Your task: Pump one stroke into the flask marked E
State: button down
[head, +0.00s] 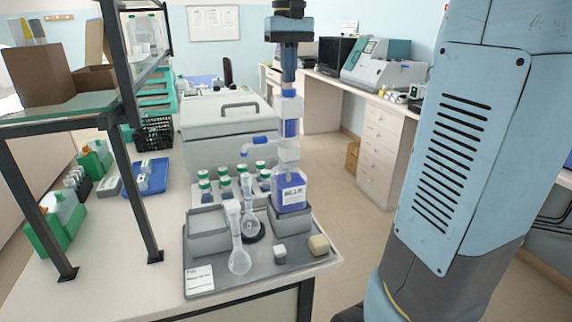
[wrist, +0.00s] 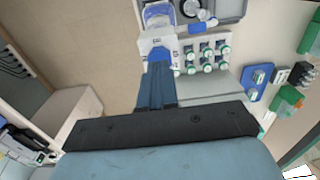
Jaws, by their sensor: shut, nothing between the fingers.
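The dispenser bottle (head: 290,192) holds blue liquid and carries a white label. Its pump (head: 289,125) rises above it with a blue-tipped spout (head: 258,141) pointing left. One clear flask (head: 249,220) stands upright on a black ring left of the bottle. A second clear flask (head: 240,262) stands nearer the front. I cannot read an E on either. My gripper (head: 289,86) is shut and points down at the pump's top. Whether it touches the top is unclear. In the wrist view, my gripper (wrist: 158,80) lies over the pump, with the bottle (wrist: 157,14) beyond.
The grey tray (head: 264,276) holds the bottle, flasks, an empty grey bin (head: 207,238), a small grey block (head: 280,254) and a tan block (head: 319,245). Several green-capped bottles (head: 225,182) stand behind. A metal-framed shelf (head: 118,165) stands at left.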

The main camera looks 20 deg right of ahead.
aim_at(289, 88)
jog(key=shift+f, duration=0.6)
jog(key=shift+f, duration=1.05)
dwell(0.4)
jog(key=shift+r, duration=1.75)
jog(key=shift+r, duration=2.5)
